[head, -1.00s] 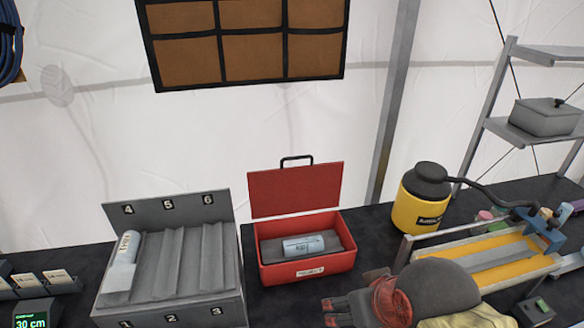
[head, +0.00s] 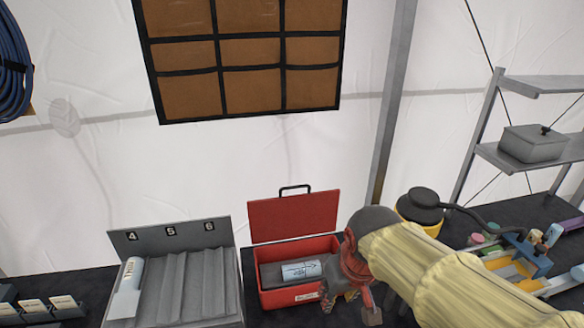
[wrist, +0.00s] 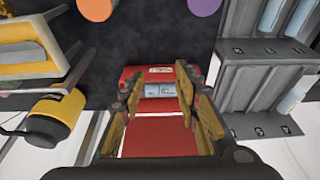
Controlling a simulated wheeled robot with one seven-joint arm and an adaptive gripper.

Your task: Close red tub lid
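The red tub (head: 264,298) stands on the dark table with its red lid (head: 293,218) raised upright at the back, black handle on top. A light-blue labelled cylinder (head: 300,270) lies in the tub. My gripper (head: 350,300) is beside the tub's right front in the head view, partly hiding its right side. In the wrist view my gripper (wrist: 160,95) is open and empty, with the tub (wrist: 132,72), the cylinder (wrist: 159,90) and the lid (wrist: 152,142) showing between and beyond its fingers. I cannot see the fingers touching the tub or lid.
A grey slotted rack (head: 205,285) holding one cylinder stands just left of the tub. A yellow canister (head: 432,229) with a black top and hose is to the right, behind my arm. Grey shelving (head: 540,155) stands at the back right.

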